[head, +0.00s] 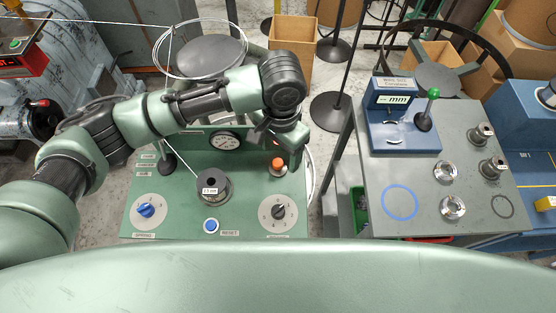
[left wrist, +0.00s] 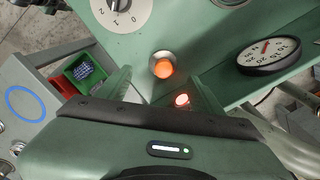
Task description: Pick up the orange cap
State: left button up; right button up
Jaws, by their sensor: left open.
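The orange cap (head: 278,164) sits on a round metal collar on the green panel, beside a numbered dial. It also shows in the left wrist view (left wrist: 163,69), where it appears between my two spread fingers. My left gripper (head: 289,155) is open and empty, just above and behind the cap in the head view. Whether a finger touches the cap cannot be told. My right gripper is not in view.
A grey numbered dial (head: 278,211) is in front of the cap, and a round gauge (head: 226,141) is behind left. A spool (head: 212,186) and blue button (head: 211,226) stand left. A grey table (head: 376,221) stands right.

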aim_at(278, 162)
pick_arm(q)
jog(key=shift+s+a+f+p, duration=0.15)
jog(key=shift+f+p, duration=0.1)
jog(key=shift+f, duration=0.3)
jog(key=shift+w+a+f+p, duration=0.1)
jog(key=shift+a+f+p, duration=0.1)
jog(key=shift+f, duration=0.35)
notch_tip(278, 162, down, 2)
jog(key=shift+f, duration=0.5)
grip_shut()
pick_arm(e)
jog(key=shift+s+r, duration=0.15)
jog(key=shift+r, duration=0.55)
pick_arm(q)
jog(key=shift+r, duration=0.1)
